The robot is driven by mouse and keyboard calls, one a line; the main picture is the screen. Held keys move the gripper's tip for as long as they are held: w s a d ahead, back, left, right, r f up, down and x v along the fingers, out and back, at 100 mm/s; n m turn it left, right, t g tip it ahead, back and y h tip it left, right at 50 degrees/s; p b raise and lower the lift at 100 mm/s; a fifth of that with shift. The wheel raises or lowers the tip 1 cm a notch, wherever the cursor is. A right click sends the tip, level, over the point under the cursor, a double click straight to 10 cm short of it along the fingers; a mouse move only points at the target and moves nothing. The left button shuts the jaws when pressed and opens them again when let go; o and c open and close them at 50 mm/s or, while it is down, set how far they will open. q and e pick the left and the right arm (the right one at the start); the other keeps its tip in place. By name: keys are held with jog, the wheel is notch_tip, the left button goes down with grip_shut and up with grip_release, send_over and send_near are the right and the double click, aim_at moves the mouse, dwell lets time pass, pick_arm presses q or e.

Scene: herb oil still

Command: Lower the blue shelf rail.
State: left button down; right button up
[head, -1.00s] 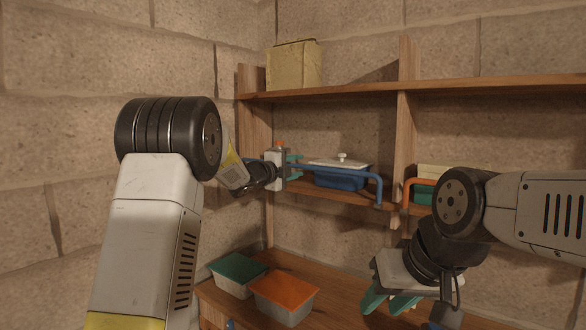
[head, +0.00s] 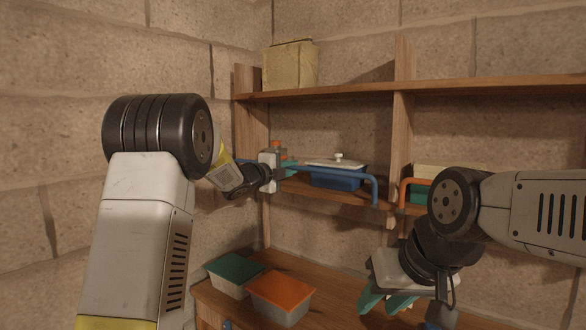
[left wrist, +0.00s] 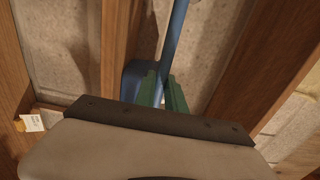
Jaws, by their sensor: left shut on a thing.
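The blue shelf rail (head: 335,173) runs level along the front of the middle shelf and bends down at its right end. My left gripper (head: 284,168) is shut on the rail near its left end. In the left wrist view the rail (left wrist: 176,35) passes between the green fingers (left wrist: 161,92) of this gripper. The left end of the rail is partly hidden by the gripper and arm. My right gripper (head: 385,301) is open and empty, low in front of the wooden counter, with its teal fingers apart.
A blue dish with a white lid (head: 337,179) stands on the middle shelf (head: 340,194) behind the rail. An orange rail (head: 411,182) is right of the upright. Tubs with green (head: 235,267) and orange (head: 282,290) lids stand on the counter.

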pick_arm(q)
jog(key=shift+v, duration=1.75)
jog(key=s+a+f, duration=0.2)
jog(key=s+f, duration=0.1)
jog(key=f, duration=0.4)
jog(key=c, duration=1.2)
grip_release()
jog(key=shift+f, duration=0.1)
jog(key=shift+o, duration=0.2)
jog(key=shift+s+a, duration=0.1)
jog(key=s+a+r, duration=0.3)
jog(key=s+a, duration=0.2)
jog(key=s, duration=0.2)
jog(key=shift+a, duration=0.15)
